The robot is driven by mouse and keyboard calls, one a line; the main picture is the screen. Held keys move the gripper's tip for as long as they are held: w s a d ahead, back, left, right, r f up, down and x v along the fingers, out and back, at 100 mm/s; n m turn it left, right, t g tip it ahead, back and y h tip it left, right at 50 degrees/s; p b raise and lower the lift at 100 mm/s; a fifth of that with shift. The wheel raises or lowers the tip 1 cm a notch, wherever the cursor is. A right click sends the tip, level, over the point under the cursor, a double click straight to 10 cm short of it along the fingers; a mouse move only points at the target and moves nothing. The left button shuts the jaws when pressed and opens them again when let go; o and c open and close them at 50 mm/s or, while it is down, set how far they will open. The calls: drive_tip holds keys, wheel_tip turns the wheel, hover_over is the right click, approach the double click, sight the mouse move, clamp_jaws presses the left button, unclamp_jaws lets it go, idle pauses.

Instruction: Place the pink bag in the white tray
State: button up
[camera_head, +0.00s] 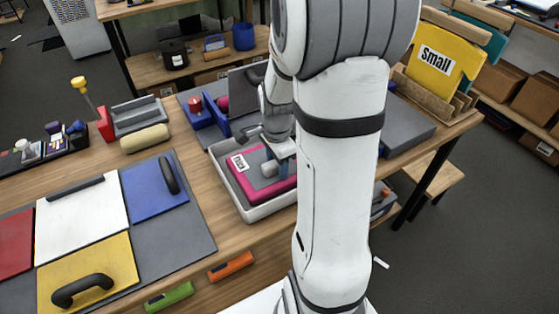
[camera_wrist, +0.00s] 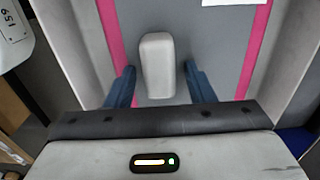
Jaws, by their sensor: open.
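The pink bag (camera_head: 251,185) is a flat pink-edged piece with a grey face, a white label and a pale grey block-shaped handle. It lies inside the white tray (camera_head: 227,184) on the table, partly hidden by my arm. In the wrist view the handle (camera_wrist: 157,65) stands between the two blue fingers of my gripper (camera_wrist: 158,88), with a gap on each side. The gripper is open and low over the bag. The bag's pink edges (camera_wrist: 255,50) and the pale tray walls (camera_wrist: 290,58) show on both sides.
Left of the tray lies a grey board (camera_head: 195,236) with red, white, blue and yellow panels. A blue stand (camera_head: 198,118) with a red item is behind the tray. A yellow "Small" piece (camera_head: 440,62) stands in a wooden rack at the right. Bare wood lies left of the tray.

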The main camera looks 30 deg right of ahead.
drive_tip(key=shift+r, duration=0.1)
wheel_tip(320, 180, up, 11)
drive_tip(key=s+a+r+n+t, duration=0.3)
drive_tip(key=s+a+n, duration=0.7)
drive_tip(key=n, duration=0.7)
drive_tip(key=shift+s+a+n, duration=0.2)
drive_tip(key=shift+s+n, duration=0.1)
drive_tip(key=shift+s, duration=0.5)
